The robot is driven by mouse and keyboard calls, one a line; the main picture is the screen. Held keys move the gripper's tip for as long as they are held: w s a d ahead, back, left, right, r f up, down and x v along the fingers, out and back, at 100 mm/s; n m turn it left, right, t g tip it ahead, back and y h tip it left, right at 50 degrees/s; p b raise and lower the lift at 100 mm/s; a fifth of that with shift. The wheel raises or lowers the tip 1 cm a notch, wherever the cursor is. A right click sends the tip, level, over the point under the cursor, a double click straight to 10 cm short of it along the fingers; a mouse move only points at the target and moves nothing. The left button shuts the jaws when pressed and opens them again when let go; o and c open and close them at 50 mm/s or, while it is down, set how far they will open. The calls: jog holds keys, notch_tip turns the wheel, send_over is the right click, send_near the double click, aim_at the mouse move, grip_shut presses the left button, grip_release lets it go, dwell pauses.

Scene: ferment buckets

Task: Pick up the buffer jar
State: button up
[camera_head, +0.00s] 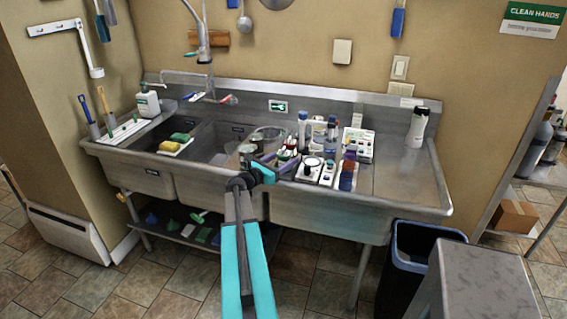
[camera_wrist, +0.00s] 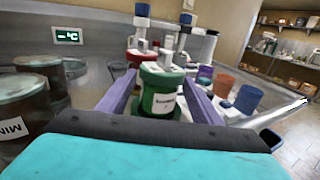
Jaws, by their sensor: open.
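A green jar (camera_wrist: 158,82) with a pale label stands upright in the middle of the wrist view. The label is too small to read surely, so I cannot tell whether this is the buffer jar. My gripper (camera_wrist: 157,76) is open, with one finger on each side of the green jar; I cannot tell whether either finger touches it. In the head view my gripper (camera_head: 284,164) reaches into the crowded items at the middle of the sink unit, and the green jar is hard to make out there.
In the wrist view, large dark jars (camera_wrist: 22,105) stand at left, and an orange cup (camera_wrist: 222,84) and a blue cup (camera_wrist: 247,99) at right. Red-based items stand close behind the green jar. In the head view, a white bottle (camera_head: 417,127) stands on the otherwise clear right drainboard (camera_head: 405,180).

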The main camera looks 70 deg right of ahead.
jog(key=c, duration=1.2)
jog(key=shift+r, duration=0.15)
jog(key=shift+c, duration=0.2)
jog(key=shift+r+b, duration=0.6)
jog(key=shift+r, duration=0.55)
jog(key=s+a+r, duration=0.1)
jog(key=a, duration=0.7)
jog(key=s+a+r, duration=0.1)
jog(key=a, duration=0.6)
jog(key=shift+s+a+r+b, duration=0.25)
jog(key=shift+s+a+b, duration=0.05)
jog(key=shift+s+a, duration=0.1)
